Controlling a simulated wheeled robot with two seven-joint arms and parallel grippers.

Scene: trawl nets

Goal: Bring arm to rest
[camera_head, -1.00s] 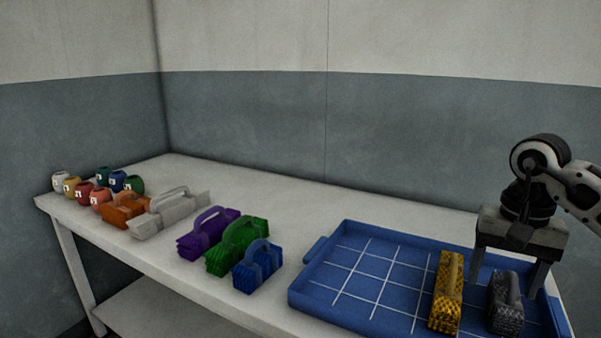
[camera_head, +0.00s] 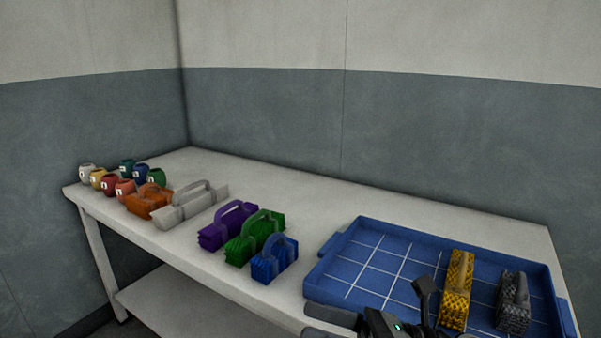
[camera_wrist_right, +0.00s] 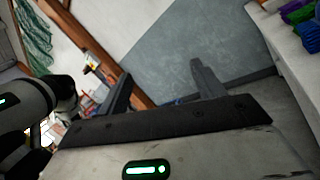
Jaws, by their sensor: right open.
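My right gripper (camera_wrist_right: 162,75) shows in the right wrist view with its two dark fingers spread apart and nothing between them. The fingers point over a floor and wall area, clear of the table. In the head view, dark parts of my right arm with a small green light show at the bottom edge, in front of the blue tray. The yellow and black block (camera_head: 457,290) and the dark grey block (camera_head: 513,303) stand in the blue tray (camera_head: 335,275), with no gripper on them. My left gripper is not in view.
The white table (camera_head: 300,200) also holds a blue (camera_head: 272,262), a green (camera_head: 250,245) and a purple (camera_head: 225,228) handled block. A light grey one (camera_head: 188,208), an orange one (camera_head: 148,203) and several small coloured pots (camera_head: 110,184) stand at left. The table's back is clear.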

